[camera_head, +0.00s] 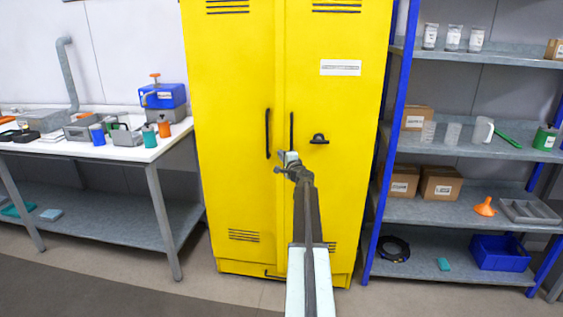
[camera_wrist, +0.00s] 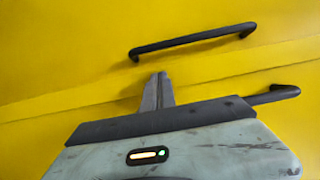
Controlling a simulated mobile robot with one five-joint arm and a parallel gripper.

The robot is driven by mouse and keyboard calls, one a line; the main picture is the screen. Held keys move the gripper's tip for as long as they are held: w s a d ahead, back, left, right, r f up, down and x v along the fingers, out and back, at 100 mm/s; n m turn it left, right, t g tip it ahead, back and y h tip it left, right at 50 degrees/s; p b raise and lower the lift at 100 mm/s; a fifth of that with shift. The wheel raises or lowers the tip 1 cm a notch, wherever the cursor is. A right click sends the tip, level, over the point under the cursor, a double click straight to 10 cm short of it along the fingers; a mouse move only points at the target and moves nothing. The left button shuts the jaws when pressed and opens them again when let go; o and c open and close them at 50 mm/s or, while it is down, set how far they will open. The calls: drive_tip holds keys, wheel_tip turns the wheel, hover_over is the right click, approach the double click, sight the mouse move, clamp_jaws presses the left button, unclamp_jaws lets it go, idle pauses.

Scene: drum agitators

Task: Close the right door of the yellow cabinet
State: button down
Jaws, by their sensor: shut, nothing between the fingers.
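The yellow cabinet (camera_head: 232,70) stands upright in the middle of the head view. Its right door (camera_head: 345,200) looks flush or nearly flush with the left door (camera_head: 230,190); a narrow vertical strip shows between them, and I cannot tell whether a small gap remains. The right door's black handle (camera_head: 291,130) is beside the seam, left of a dark latch (camera_head: 319,139). My gripper (camera_head: 288,157) is shut and empty in front of the seam, just below the handles. In the wrist view my fingers (camera_wrist: 157,90) point at the yellow surface; contact cannot be told. One handle (camera_wrist: 192,40) shows beyond them.
A workbench (camera_head: 175,137) with cups and a blue device (camera_head: 162,97) stands left of the cabinet. A blue-post shelf (camera_head: 480,148) with boxes and jars stands close on the right. Grey floor is open in front at the left.

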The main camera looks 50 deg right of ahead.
drive_tip(key=shift+w+d, duration=0.25)
drive_tip(key=shift+d, duration=0.1)
